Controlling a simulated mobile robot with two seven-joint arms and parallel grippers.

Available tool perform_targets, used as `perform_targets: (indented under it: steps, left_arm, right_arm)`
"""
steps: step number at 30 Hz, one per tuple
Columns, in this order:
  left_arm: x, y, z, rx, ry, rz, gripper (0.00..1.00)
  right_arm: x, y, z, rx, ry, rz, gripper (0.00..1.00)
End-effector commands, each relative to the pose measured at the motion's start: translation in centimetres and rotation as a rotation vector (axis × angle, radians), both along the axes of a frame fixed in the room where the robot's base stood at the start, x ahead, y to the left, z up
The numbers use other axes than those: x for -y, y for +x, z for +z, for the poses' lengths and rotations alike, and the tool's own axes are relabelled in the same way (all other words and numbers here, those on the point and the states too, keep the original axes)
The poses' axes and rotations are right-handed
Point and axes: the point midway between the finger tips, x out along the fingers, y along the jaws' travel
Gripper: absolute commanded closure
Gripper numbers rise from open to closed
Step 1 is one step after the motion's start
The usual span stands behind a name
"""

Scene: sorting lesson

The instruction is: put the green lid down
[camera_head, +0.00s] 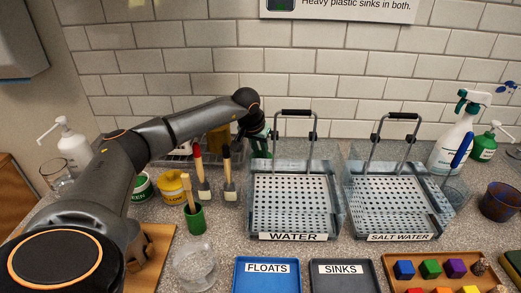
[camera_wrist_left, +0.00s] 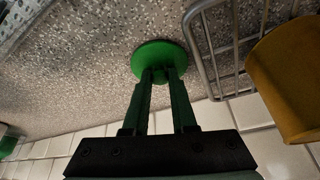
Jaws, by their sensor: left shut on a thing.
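The green lid (camera_wrist_left: 158,50) is a round green disc with a small knob, seen in the left wrist view over the speckled counter. My left gripper (camera_wrist_left: 161,74) is shut on the lid's knob. In the head view my left gripper (camera_head: 262,146) is at the back of the counter, behind the left tank; its fingers are partly hidden and I cannot make out the lid there. I cannot tell whether the lid touches the counter. An open green paint jar (camera_head: 140,188) stands at the left, beside a yellow jar (camera_head: 172,187). My right gripper is not in view.
A wire rack (camera_wrist_left: 206,57) with a mustard-coloured cup (camera_wrist_left: 290,75) is close beside the lid. The WATER tank (camera_head: 293,237) and SALT WATER tank (camera_head: 400,238) stand in front. Brushes (camera_head: 203,184) stand left of the tanks. The tiled wall (camera_head: 345,70) is close behind.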

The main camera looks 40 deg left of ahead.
Motion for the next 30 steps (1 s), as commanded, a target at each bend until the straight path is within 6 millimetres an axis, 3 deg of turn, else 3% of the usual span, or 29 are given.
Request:
perform_targets:
  steps: [8,9,16,24,30]
  left_arm:
    - [0.0,0.0,-0.4,0.0,0.0,0.0,1.0]
    - [0.0,0.0,-0.3,0.0,-0.001,0.0,0.71]
    - [0.0,0.0,-0.3,0.0,-0.001,0.0,0.45]
    - [0.0,0.0,-0.1,0.0,-0.001,0.0,0.45]
    - [0.2,-0.7,2.1,0.003,0.0,0.001,0.45]
  right_arm:
    - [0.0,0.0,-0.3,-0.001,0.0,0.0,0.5]
    - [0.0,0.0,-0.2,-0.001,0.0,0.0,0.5]
    - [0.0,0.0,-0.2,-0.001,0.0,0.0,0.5]
    - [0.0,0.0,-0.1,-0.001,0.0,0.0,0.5]
    - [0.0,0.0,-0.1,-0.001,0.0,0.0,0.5]
